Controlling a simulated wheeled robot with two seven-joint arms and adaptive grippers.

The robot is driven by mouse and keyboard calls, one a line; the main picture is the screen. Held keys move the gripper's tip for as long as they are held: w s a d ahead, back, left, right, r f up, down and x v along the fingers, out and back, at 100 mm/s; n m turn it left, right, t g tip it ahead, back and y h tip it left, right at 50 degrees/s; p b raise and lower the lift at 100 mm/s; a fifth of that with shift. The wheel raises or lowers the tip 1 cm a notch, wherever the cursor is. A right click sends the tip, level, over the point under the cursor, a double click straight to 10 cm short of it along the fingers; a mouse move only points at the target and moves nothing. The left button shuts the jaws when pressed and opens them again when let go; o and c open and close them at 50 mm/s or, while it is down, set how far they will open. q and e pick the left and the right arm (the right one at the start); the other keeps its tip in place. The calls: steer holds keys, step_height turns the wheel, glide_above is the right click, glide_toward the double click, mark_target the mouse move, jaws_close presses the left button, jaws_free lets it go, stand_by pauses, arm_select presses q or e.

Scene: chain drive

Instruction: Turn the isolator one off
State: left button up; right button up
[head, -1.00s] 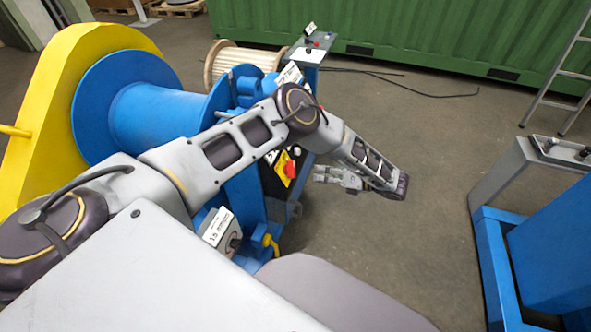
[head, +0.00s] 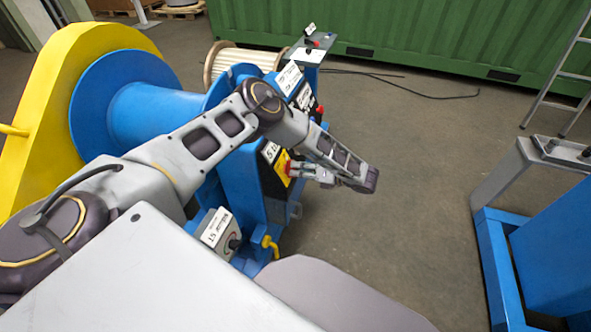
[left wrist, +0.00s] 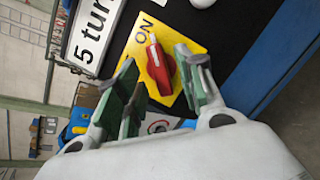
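The isolator shows in the left wrist view as a red handle (left wrist: 160,66) on a yellow plate (left wrist: 143,51), with its tip towards the word ON. A white label beside it reads "5 turn", cut off. In the head view the yellow plate (head: 281,167) is on the dark panel of the blue machine. My left gripper (head: 297,171) is close in front of it. In the left wrist view the left gripper (left wrist: 158,80) is open, one finger to each side of the red handle. I cannot tell whether the fingers touch it. My right gripper is not in view.
A labelled grey box (head: 218,229) with a dark knob and a yellow fitting (head: 269,245) sit lower on the machine. Another red control (head: 320,110) is further back. The floor right of my arm is clear up to a blue stand (head: 545,250).

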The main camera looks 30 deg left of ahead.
arm_select(q)
steer(key=shift+x, duration=1.2)
jaws_close()
